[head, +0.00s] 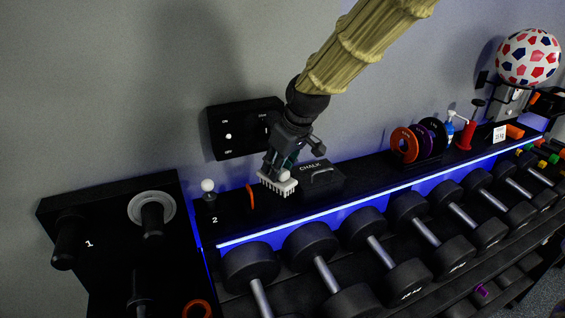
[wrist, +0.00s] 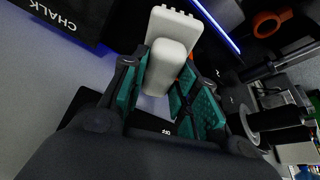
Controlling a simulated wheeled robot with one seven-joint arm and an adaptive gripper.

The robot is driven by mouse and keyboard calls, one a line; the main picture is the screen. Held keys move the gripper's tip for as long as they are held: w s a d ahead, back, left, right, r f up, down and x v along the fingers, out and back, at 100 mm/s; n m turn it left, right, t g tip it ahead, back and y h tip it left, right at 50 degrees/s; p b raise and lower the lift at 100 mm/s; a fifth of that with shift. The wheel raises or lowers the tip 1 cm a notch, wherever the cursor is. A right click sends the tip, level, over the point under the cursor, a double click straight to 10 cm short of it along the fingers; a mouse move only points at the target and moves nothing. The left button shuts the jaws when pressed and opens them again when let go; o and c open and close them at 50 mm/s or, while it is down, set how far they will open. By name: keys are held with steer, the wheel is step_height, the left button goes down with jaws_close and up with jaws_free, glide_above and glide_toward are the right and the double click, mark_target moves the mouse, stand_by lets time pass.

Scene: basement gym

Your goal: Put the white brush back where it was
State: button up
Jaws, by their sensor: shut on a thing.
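My gripper (head: 283,165) is shut on the white brush (head: 277,183). It holds the brush by its handle above the shelf, just left of the black chalk box (head: 320,178) in the head view. The bristle end points down. In the wrist view the white brush (wrist: 169,62) sits between the teal finger pads of my gripper (wrist: 163,85), and the chalk box (wrist: 55,20) shows at the upper left. I cannot tell whether the brush touches the shelf or the box.
The black shelf (head: 372,178) has a blue-lit edge above a row of dumbbells (head: 325,255). An orange ring (head: 250,197) and a white-knobbed peg (head: 208,187) stand left of the brush. A switch panel (head: 230,142) is on the wall behind. Small plates (head: 404,144) stand to the right.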

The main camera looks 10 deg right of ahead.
steer(key=w+d+f+p, duration=0.2)
steer(key=w+f+p, duration=0.1)
steer(key=w+f, duration=0.1)
steer(key=shift+w+d+p, duration=0.2)
steer(key=shift+w+p, duration=0.1)
steer(key=shift+w, duration=0.05)
stand_by(0.3)
steer(key=shift+f, duration=0.35)
steer(key=shift+f, duration=0.3)
steer(key=o, duration=0.9)
steer(key=shift+o, duration=0.4)
